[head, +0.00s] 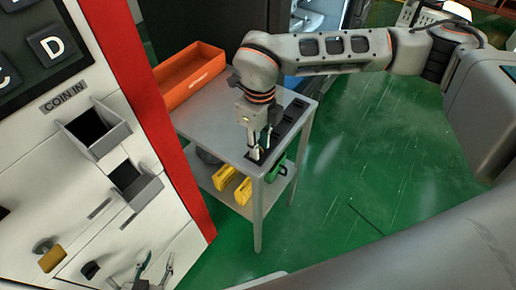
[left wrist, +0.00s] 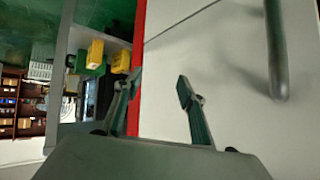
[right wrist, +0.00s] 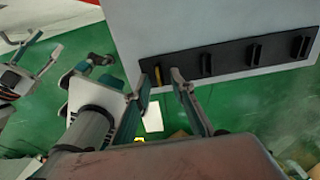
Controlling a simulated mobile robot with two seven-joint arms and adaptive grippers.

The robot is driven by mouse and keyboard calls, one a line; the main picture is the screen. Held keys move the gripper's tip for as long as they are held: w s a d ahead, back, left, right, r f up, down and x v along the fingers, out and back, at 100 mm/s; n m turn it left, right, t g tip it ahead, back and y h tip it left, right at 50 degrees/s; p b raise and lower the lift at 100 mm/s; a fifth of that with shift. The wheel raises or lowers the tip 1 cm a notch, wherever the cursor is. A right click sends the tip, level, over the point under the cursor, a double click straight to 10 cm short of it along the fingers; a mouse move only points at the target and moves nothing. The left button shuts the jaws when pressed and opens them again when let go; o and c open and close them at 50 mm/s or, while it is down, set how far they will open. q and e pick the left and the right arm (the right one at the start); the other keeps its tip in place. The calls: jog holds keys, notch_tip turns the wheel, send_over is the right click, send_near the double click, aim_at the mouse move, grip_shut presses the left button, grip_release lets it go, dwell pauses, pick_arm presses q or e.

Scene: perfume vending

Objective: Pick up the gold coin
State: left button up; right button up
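The gold coin (right wrist: 157,76) shows edge-on as a thin yellow strip in the right wrist view, at the left end slot of a black slotted holder (right wrist: 228,60). My right gripper (right wrist: 162,80) has its fingers apart, one on each side of the coin, with a visible gap to the right finger. In the head view my right gripper (head: 261,152) points down at the near end of the holder (head: 290,116) on the grey table; the coin is not clear there. My left gripper (head: 154,272) is open and empty in front of the vending machine; it also shows in the left wrist view (left wrist: 159,82).
The vending machine (head: 150,190) with a COIN IN box (head: 96,128) stands at the left. An orange bin (head: 188,77) sits at the back of the grey table (head: 205,125). Yellow items (head: 243,191) lie on the lower shelf. Green floor is open to the right.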

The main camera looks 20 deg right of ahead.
grip_shut()
jog(key=shift+r, duration=0.1)
